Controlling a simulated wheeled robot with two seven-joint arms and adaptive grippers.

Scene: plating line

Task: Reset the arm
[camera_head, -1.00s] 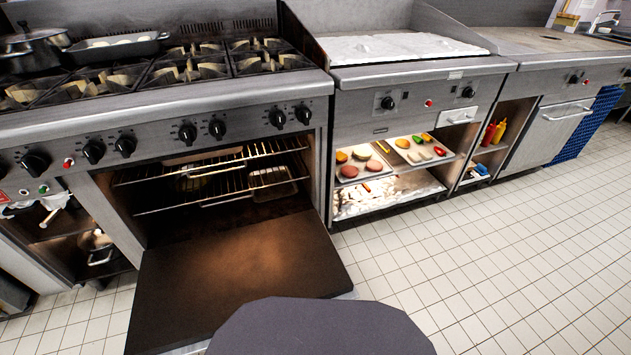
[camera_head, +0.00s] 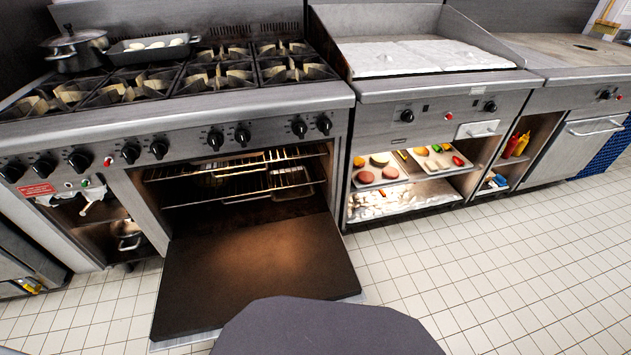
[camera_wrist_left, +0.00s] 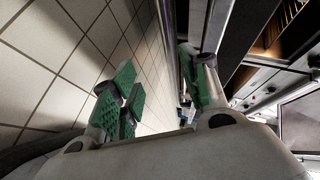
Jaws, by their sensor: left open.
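My left gripper (camera_wrist_left: 160,95) shows in the left wrist view with its green-padded fingers spread apart and nothing between them. It hangs over the tiled floor, with the oven front to the right of that view. Neither gripper shows in the head view. My right gripper is in no frame. In the head view the oven door (camera_head: 255,265) is folded down open, and wire racks (camera_head: 240,178) show inside the lit oven.
A stove (camera_head: 190,75) carries a lidded pot (camera_head: 76,48) and a black pan (camera_head: 146,50). A griddle (camera_head: 420,57) stands to the right above a shelf with food trays (camera_head: 378,168). Red and yellow bottles (camera_head: 517,145) stand further right. The tiled floor (camera_head: 500,265) is clear at the right.

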